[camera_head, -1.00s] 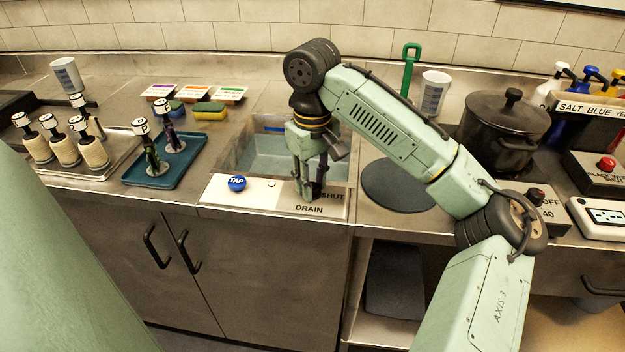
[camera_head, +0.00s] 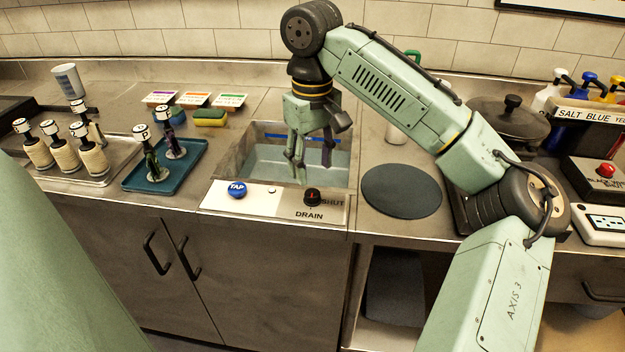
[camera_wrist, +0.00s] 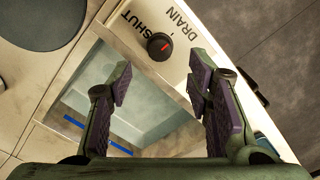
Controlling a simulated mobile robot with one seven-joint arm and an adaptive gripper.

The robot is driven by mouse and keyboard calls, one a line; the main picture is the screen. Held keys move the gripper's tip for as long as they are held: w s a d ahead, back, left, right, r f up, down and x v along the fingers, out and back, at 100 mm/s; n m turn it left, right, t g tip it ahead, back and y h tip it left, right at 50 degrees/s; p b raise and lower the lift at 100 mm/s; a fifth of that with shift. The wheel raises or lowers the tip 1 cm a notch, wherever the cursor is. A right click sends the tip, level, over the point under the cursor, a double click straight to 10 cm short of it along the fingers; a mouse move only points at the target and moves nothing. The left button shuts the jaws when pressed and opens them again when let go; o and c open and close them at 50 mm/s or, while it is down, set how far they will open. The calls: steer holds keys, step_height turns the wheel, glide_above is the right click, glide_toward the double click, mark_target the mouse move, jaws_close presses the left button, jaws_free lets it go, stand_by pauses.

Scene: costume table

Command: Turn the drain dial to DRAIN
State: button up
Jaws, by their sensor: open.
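The drain dial (camera_head: 312,196) is a small black knob with a red mark on the white panel at the sink's front edge. The word SHUT is to its right and DRAIN below it. In the wrist view the dial (camera_wrist: 158,46) shows clearly, its red mark near the middle; I cannot tell for certain which label it points to. My gripper (camera_head: 312,168) is open and empty, pointing down above the sink basin, behind the dial and apart from it. In the wrist view its fingers (camera_wrist: 160,78) are spread, with the dial beyond the gap between them.
A blue TAP button (camera_head: 237,190) is left of the dial on the same panel. The sink basin (camera_head: 262,165) is behind. A dark round mat (camera_head: 402,190) lies to the right, with a black pot (camera_head: 508,125) beyond. A teal tray (camera_head: 188,172) with stamp-like tools stands left.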

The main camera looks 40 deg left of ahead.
mark_target(312, 192)
step_height(312, 192, up, 5)
steer(key=shift+r, duration=0.2)
stand_by(0.5)
